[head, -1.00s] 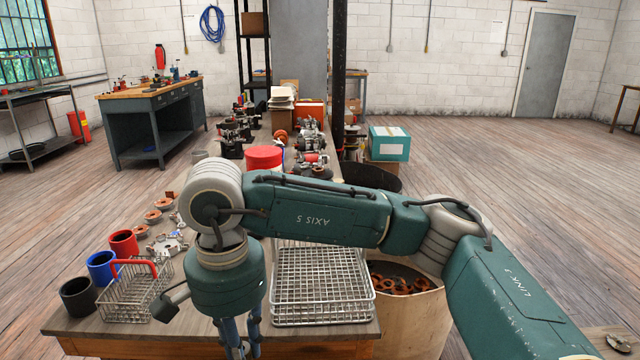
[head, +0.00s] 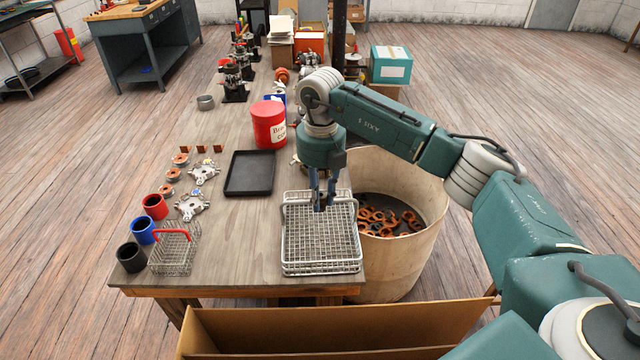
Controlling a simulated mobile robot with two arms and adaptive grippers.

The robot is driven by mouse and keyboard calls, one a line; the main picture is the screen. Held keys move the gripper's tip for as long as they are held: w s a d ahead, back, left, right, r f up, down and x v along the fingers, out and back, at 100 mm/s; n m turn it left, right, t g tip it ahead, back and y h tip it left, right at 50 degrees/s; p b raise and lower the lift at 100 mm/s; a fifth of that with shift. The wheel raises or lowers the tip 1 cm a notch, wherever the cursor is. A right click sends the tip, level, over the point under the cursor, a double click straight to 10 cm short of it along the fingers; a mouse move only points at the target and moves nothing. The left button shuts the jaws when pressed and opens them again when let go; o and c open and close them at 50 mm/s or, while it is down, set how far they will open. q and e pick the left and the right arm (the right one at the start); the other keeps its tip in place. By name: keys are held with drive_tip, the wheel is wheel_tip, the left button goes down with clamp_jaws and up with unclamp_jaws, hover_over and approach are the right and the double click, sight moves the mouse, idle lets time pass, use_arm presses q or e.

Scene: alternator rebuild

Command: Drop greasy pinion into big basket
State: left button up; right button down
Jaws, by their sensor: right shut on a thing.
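The big basket (head: 320,267) is a wire basket near the front right of the bench. My right gripper (head: 321,202) points down over the back part of this basket. It is shut on a small dark thing, likely the greasy pinion (head: 320,208), mostly hidden by the fingers. I cannot tell how far the pinion is above the basket floor. The rest of the big basket looks empty. My left gripper is out of view.
A small wire basket with a red handle (head: 171,237) stands at the front left, beside black, blue and red cups. A black tray (head: 249,173) and a red canister (head: 268,124) stand behind. A large drum (head: 408,250) with orange-brown parts stands right of the bench.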

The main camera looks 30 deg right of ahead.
wheel_tip(320, 180, down, 12)
drive_tip(key=b, duration=0.7)
drive_tip(key=shift+b, duration=0.35)
drive_tip(key=shift+f, duration=0.1)
drive_tip(key=c, duration=1.4)
unclamp_jaws()
drive_tip(key=shift+c, duration=0.2)
wheel_tip(320, 180, up, 9)
drive_tip(key=p, duration=0.6)
